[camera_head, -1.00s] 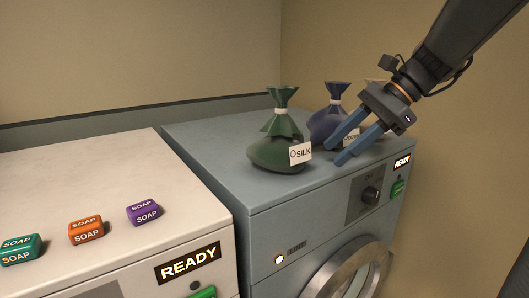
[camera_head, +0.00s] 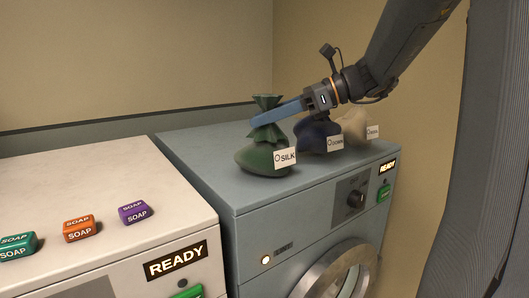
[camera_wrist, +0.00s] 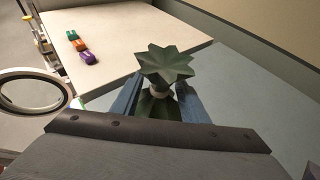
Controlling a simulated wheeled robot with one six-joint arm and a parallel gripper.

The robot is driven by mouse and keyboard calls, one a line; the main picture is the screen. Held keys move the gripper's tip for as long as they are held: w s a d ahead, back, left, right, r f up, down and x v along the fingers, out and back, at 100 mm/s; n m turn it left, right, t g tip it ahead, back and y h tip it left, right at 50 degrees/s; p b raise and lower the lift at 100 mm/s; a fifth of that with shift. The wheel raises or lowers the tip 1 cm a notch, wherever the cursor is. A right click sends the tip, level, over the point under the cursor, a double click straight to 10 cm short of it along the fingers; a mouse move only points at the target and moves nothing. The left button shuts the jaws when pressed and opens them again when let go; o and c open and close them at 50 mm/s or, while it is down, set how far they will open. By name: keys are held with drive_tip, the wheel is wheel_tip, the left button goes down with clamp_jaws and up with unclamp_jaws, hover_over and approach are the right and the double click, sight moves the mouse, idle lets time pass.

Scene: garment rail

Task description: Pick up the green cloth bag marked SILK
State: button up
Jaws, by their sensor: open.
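The green cloth bag marked SILK (camera_head: 262,156) stands upright on the blue-grey washer top (camera_head: 200,150), its white tag facing front right. My gripper (camera_head: 268,116) is at the bag's tied neck, reaching in from the right. In the wrist view the bag's flared top (camera_wrist: 167,60) shows between the two blue fingers (camera_wrist: 158,98), one on each side of the neck. The jaws are open around the neck; whether either finger touches it I cannot tell. The far finger is largely hidden in the head view.
A dark blue bag (camera_head: 315,136) and a cream bag (camera_head: 356,126), both tagged, stand close to the right, under my arm. Teal (camera_head: 18,246), orange (camera_head: 80,228) and purple (camera_head: 135,212) soap blocks lie on the white washer (camera_head: 100,180) at left. A wall rises behind.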

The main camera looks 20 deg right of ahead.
drive_tip(key=shift+p+x, duration=0.35)
drive_tip(key=shift+x, duration=1.5)
clamp_jaws()
